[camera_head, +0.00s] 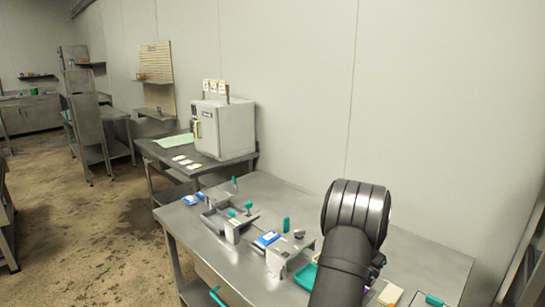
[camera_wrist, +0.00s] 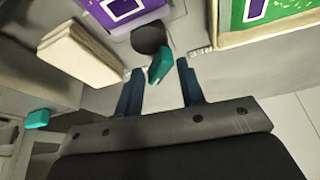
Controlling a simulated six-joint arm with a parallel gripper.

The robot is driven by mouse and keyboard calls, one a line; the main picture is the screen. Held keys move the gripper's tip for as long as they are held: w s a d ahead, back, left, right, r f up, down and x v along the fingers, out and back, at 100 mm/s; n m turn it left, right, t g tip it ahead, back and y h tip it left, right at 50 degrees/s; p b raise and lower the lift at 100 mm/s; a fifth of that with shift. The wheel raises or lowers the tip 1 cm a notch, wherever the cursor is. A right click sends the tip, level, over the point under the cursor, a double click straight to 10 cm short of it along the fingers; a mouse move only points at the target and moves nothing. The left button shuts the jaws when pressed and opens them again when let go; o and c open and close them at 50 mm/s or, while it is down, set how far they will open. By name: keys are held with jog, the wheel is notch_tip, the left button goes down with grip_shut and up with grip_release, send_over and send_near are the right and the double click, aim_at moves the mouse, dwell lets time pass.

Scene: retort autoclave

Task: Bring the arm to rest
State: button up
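My arm (camera_head: 343,265) rises at the lower right of the head view, over the front steel table (camera_head: 235,268). It hides most of my gripper there. In the wrist view my gripper (camera_wrist: 160,68) shows two dark blue fingers standing apart. A teal handle-like piece (camera_wrist: 160,66) appears in the gap near the fingertips, with a dark round knob (camera_wrist: 149,39) behind it. I cannot tell whether a finger touches the teal piece; it does not look clamped.
The wrist view shows a cream block (camera_wrist: 80,55), a purple packet (camera_wrist: 125,10) and a green-and-purple packet (camera_wrist: 270,18). The table holds fixtures with teal handles (camera_head: 286,224) and a blue-and-white packet (camera_head: 267,239). A grey box-shaped machine (camera_head: 222,128) stands on the back table.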

jog(key=shift+n, duration=1)
jog(key=shift+t, duration=0.3)
